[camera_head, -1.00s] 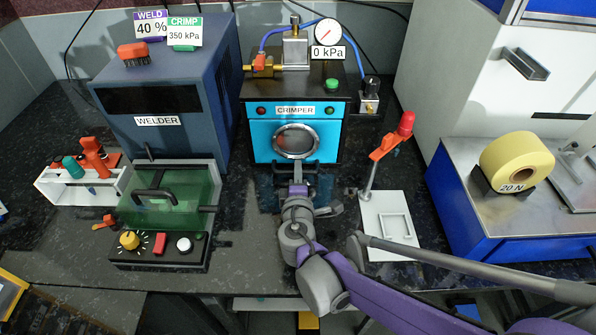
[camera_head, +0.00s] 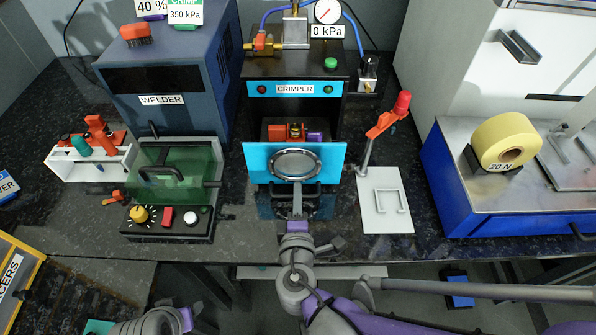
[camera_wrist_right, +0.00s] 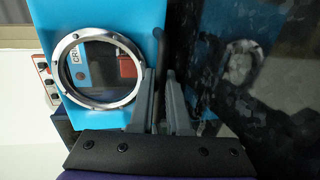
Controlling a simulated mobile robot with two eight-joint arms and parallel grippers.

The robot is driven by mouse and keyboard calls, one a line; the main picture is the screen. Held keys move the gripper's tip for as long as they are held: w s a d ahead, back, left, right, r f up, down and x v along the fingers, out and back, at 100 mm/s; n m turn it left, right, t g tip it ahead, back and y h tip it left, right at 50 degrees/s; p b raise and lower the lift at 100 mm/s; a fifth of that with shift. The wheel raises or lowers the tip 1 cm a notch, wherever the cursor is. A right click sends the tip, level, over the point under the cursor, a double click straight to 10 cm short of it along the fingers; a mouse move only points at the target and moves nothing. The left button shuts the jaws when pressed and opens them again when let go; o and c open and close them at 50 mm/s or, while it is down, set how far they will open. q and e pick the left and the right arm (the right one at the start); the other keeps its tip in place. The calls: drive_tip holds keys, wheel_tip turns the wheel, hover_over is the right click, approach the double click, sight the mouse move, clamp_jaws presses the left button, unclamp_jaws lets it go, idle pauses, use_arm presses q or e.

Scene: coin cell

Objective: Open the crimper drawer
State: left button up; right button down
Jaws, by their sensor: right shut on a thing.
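The crimper (camera_head: 295,89) is a black box with a cyan panel in the head view. Its cyan drawer front (camera_head: 258,163) with a round window stands out from the body, and the drawer is pulled out. Red, brass and purple parts (camera_head: 296,133) show in the opening behind it. My right gripper (camera_head: 297,192) is shut on the dark handle (camera_head: 270,190) below the window. In the right wrist view the drawer front (camera_wrist_right: 112,12) is close to the fingers (camera_wrist_right: 163,100). Part of my left arm shows at the bottom left; its gripper is out of view.
The welder (camera_head: 165,80) and its green-covered fixture (camera_head: 200,160) stand left of the crimper. A red-topped lever on a white plate (camera_head: 385,221) is close on the right. A blue bench unit with a yellow roll (camera_head: 490,139) stands farther right.

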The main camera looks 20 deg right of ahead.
drive_tip(key=shift+f+v, duration=0.2)
drive_tip(key=shift+v, duration=0.8)
drive_tip(key=shift+f+v, duration=0.2)
drive_tip(key=shift+v, duration=0.85)
drive_tip(key=c, duration=1.2)
unclamp_jaws()
drive_tip(key=shift+s, duration=0.1)
drive_tip(key=p+v, duration=0.2)
drive_tip(key=v, duration=0.6)
drive_tip(key=shift+s+a+r, duration=0.15)
drive_tip(key=shift+s+a, duration=0.05)
drive_tip(key=shift+s, duration=0.15)
drive_tip(key=shift+v, duration=0.95)
drive_tip(key=shift+s, duration=0.1)
